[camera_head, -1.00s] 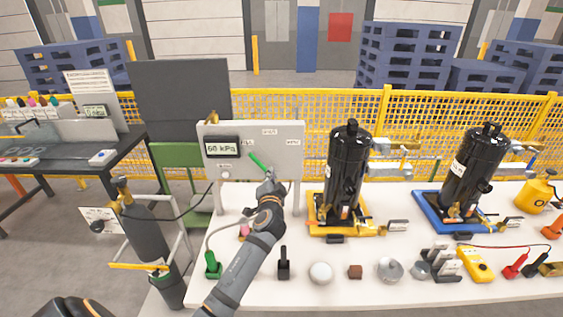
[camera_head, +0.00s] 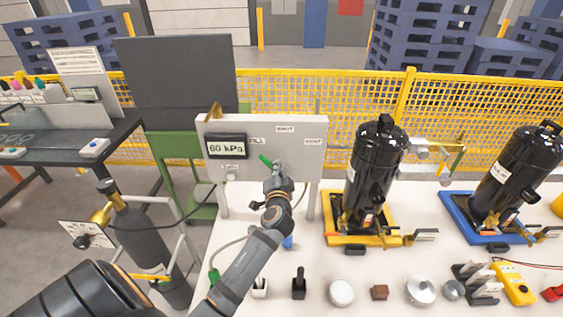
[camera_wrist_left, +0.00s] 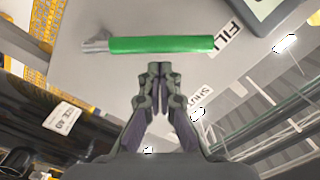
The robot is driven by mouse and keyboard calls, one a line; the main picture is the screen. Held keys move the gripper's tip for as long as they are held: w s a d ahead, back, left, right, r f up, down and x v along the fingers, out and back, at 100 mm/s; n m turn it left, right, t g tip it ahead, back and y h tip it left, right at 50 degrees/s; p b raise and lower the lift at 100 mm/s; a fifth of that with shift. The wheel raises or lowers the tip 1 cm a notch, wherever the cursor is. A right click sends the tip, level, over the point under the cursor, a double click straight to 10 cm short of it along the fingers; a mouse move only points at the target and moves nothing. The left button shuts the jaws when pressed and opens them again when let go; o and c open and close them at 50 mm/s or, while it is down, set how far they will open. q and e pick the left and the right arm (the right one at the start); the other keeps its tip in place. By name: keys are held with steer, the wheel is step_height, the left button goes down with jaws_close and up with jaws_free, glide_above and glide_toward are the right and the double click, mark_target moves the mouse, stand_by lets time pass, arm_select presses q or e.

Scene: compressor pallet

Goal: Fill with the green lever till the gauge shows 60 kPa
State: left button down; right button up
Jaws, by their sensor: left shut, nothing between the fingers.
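The white panel (camera_head: 308,160) carries a gauge (camera_head: 226,147) that reads 60 kPa. The green lever (camera_head: 265,159) is on the panel, pointing up and left toward the FILL label (camera_head: 256,141); its lower end is hidden by my gripper. In the left wrist view the whole green handle (camera_wrist_left: 160,44) shows, its free end beside the FILL label (camera_wrist_left: 225,40). My left gripper (camera_head: 278,176) is in front of the panel at the lever. In the wrist view its fingertips (camera_wrist_left: 159,68) are together and empty, just apart from the handle in the picture. My right gripper is out of view.
A black cylinder on a yellow base (camera_head: 330,236) stands right of the panel, another on a blue base (camera_head: 455,212) further right. Several small parts line the table's front. A dark gas bottle (camera_head: 143,238) stands at left. A yellow mesh fence (camera_head: 440,110) runs behind.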

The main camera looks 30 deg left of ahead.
arm_select(q)
steer(key=a+n+b, duration=0.1)
steer(key=s+f+n+b, duration=0.1)
steer(key=b, duration=0.1)
steer(key=shift+s+a+f+b, duration=0.1)
steer(key=shift+s+a+b, duration=0.2)
steer(key=shift+a, duration=0.1)
steer(key=shift+w, duration=0.1)
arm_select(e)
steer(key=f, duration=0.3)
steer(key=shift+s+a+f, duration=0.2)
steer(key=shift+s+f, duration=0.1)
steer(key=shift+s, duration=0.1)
arm_select(q)
steer(key=shift+r, duration=0.2)
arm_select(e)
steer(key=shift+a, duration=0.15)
